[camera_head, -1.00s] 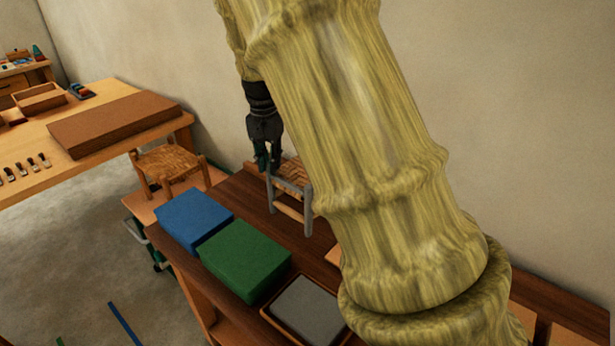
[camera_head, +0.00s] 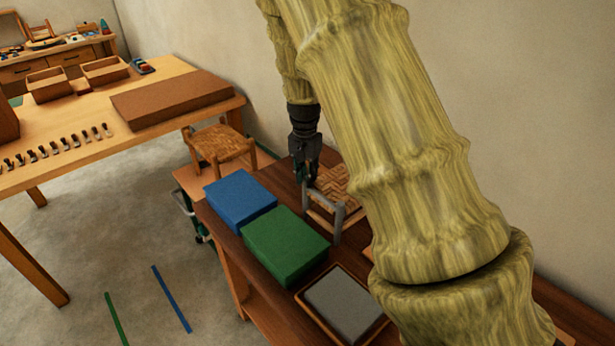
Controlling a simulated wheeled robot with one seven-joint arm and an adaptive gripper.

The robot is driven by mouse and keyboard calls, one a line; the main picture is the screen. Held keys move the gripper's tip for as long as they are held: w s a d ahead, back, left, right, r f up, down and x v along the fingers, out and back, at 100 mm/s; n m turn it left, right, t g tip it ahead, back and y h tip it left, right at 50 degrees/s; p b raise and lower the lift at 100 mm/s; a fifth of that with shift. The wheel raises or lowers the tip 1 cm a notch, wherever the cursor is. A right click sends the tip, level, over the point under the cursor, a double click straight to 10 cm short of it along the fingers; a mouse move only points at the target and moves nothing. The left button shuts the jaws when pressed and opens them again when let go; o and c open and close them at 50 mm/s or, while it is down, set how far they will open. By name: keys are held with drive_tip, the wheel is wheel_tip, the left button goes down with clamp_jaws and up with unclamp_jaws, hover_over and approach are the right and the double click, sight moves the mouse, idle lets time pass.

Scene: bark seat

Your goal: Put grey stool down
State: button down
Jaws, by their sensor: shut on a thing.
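The grey stool (camera_head: 338,186) has a woven straw seat and grey legs. My gripper (camera_head: 309,178) reaches down from above and is shut on the stool's left edge. The stool is over the dark wooden bench (camera_head: 287,192), just right of the blue block and the green block. My thick bark-textured arm hides the stool's right part. I cannot tell whether its feet touch the bench top.
The blue block (camera_head: 240,197) and green block (camera_head: 286,245) lie on the bench, with a grey-topped tray (camera_head: 342,304) nearer. A wooden stool (camera_head: 221,145) stands on a lower surface to the left. A worktable (camera_head: 75,140) holds boxes and a brown slab (camera_head: 172,97).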

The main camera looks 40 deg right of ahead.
drive_tip(key=shift+d+f, duration=0.1)
drive_tip(key=shift+f, duration=0.8)
drive_tip(key=c, duration=1.3)
unclamp_jaws()
drive_tip(key=shift+c, duration=0.2)
drive_tip(key=shift+r, duration=0.1)
